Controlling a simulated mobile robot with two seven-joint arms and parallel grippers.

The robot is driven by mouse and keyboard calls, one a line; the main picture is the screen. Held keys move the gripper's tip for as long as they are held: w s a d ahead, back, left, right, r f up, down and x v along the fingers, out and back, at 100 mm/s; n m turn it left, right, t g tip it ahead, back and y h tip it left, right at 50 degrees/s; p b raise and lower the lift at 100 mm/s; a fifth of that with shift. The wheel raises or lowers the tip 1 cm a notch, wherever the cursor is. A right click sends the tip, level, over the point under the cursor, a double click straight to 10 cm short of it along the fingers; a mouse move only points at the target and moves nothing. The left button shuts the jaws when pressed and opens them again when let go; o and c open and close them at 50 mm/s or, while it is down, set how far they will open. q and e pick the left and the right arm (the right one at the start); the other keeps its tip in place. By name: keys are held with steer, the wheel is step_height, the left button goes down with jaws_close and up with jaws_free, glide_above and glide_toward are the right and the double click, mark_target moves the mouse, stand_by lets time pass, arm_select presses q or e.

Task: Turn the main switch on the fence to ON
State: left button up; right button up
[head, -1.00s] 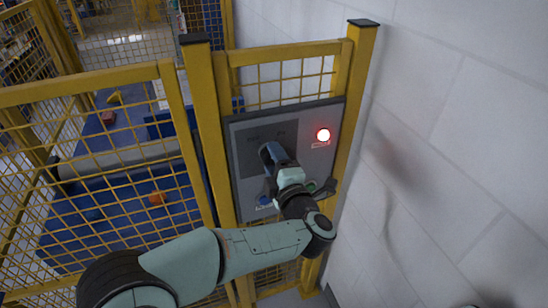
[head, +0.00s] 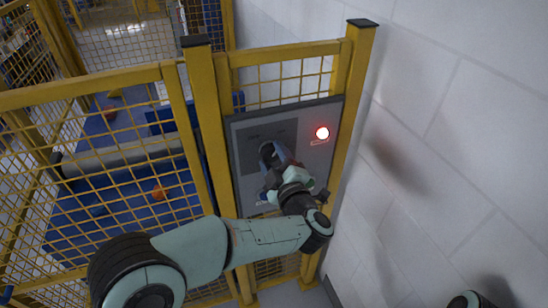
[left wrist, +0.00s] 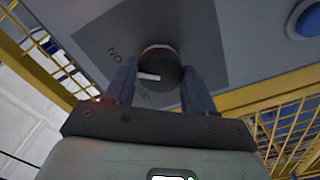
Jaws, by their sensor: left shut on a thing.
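The main switch is a round black knob (left wrist: 163,66) with a white pointer mark, on a dark square plate (left wrist: 95,38) of the grey control panel (head: 318,165). My left gripper (head: 271,155) reaches the panel. In the left wrist view its two fingers (left wrist: 160,85) stand on either side of the knob, shut on it. The pointer mark points to the left of that picture, between an "ON" label and a second, partly hidden label. In the head view the gripper covers the knob. My right gripper is not in view.
A red lamp (head: 322,133) glows on the panel's upper right. A blue button (left wrist: 304,18) sits on the panel away from the knob. Yellow fence posts (head: 208,130) frame the panel. A white block wall (head: 450,130) stands close on the right.

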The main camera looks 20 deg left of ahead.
arm_select(q)
steer(key=o, duration=1.1)
steer(key=shift+c, duration=0.2)
steer(key=b+v, duration=0.2)
steer(key=v, duration=1.1)
steer(key=shift+s+d+b, duration=0.2)
steer(key=shift+b, duration=0.1)
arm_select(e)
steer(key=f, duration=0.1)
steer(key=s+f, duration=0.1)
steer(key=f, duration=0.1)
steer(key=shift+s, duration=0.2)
arm_select(q)
steer(key=shift+w+f, duration=0.1)
